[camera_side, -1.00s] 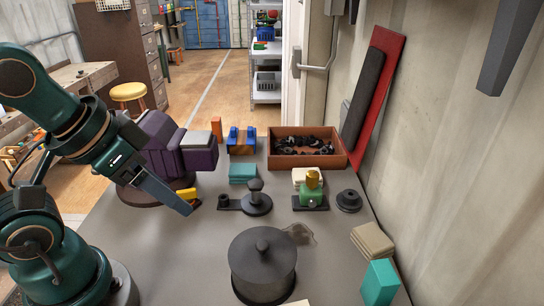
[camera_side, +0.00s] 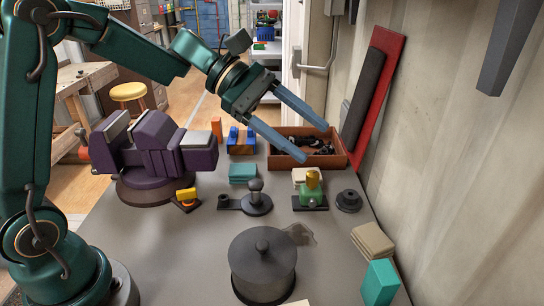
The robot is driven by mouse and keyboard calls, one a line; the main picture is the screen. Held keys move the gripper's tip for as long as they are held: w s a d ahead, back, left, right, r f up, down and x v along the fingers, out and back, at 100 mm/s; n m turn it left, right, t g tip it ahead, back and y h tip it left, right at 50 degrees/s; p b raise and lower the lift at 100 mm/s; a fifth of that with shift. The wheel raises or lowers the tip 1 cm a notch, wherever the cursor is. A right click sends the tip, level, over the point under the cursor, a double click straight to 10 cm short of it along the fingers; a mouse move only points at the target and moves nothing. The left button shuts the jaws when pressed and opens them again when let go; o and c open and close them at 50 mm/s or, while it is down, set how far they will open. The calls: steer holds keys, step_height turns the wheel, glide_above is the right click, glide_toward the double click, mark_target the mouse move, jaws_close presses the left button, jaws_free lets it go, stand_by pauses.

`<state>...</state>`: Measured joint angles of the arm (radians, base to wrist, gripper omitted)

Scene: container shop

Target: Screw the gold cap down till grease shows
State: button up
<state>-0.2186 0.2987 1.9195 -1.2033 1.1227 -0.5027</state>
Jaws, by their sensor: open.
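The gold cap (camera_side: 312,179) sits upright on top of a small green body (camera_side: 312,194), which stands on a dark base plate on the grey bench. Whether any grease shows at the cap is too small to tell. My gripper (camera_side: 316,143) is open and empty. Its two long blue-grey fingers point down and to the right, above and behind the cap in the picture, in front of the brown tray. They appear apart from the cap.
A brown tray (camera_side: 341,160) of dark parts stands at the back. A purple vise (camera_side: 150,152) is at left. A dark knobbed piece (camera_side: 256,199) is left of the cap, a black ring (camera_side: 349,201) right. A dark lidded pot (camera_side: 262,262) stands in front. Bench between is partly clear.

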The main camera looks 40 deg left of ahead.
mark_target(312, 173)
steer(key=w+a+f+n, duration=0.2)
steer(key=f, duration=0.2)
steer(key=w+a+f+n+t, duration=0.1)
steer(key=w+a+f+n, duration=0.1)
steer(key=f+n, duration=0.1)
steer(key=w+a+f+n+t+h, duration=0.1)
steer(key=w+a+f+n, duration=0.1)
steer(key=f, duration=0.3)
steer(key=shift+w+a+f+n, duration=0.35)
steer(key=shift+w+a+n, duration=0.05)
steer(key=shift+w+a, duration=0.2)
steer(key=shift+w+d+f, duration=0.15)
steer(key=shift+f, duration=0.05)
steer(key=shift+x, duration=2.2)
steer(key=shift+r, duration=0.1)
jaws_close()
